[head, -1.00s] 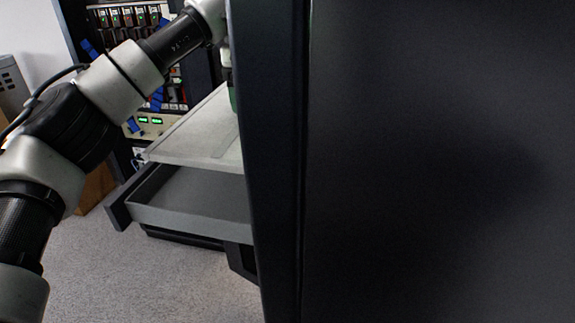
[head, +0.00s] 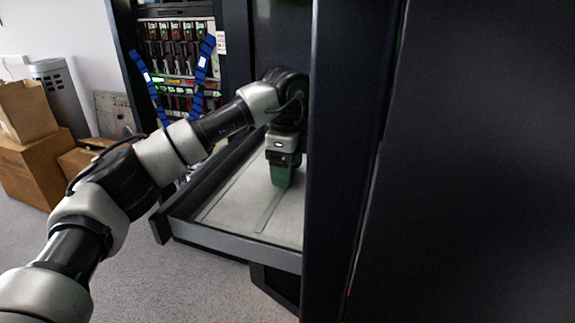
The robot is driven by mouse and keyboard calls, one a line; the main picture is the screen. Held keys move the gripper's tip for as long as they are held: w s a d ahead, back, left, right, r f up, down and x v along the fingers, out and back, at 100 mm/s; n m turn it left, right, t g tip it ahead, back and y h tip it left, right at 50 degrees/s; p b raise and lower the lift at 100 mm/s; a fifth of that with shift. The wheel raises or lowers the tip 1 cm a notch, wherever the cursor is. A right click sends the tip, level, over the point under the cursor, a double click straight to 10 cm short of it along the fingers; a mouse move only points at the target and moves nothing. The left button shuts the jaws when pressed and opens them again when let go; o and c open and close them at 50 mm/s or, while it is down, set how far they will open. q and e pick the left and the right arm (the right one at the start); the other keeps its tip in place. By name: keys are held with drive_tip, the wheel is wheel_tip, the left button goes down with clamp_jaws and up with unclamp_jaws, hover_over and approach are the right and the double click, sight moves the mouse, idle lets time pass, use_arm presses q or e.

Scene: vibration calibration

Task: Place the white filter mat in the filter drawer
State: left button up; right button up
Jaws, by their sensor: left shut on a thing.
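The white filter mat (head: 235,203) lies low and about flat inside the walls of the filter drawer (head: 232,243), which is pulled out. Whether it rests fully on the drawer floor cannot be told. My left gripper (head: 281,183), with green fingers pointing down, is shut on the mat. The fingertips' contact with it is not clearly visible. The right part of the mat and drawer is hidden behind a dark cabinet panel. My right gripper is not in view.
The large dark panel (head: 460,170) fills the right side, close to my left gripper. A rack with red modules and blue cables (head: 180,60) stands behind the drawer. Cardboard boxes (head: 40,150) and a grey bin (head: 62,95) stand at the left. The floor in front is clear.

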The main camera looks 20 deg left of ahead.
use_arm(q)
drive_tip(key=shift+d+f, duration=0.1)
drive_tip(key=o, duration=0.7)
drive_tip(key=shift+c, duration=0.2)
drive_tip(key=o, duration=0.3)
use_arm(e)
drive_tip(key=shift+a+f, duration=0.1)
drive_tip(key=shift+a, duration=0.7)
use_arm(q)
drive_tip(key=shift+r, duration=0.4)
wheel_tip(320, 180, up, 12)
drive_tip(key=b, duration=0.2)
drive_tip(key=shift+f, duration=0.25)
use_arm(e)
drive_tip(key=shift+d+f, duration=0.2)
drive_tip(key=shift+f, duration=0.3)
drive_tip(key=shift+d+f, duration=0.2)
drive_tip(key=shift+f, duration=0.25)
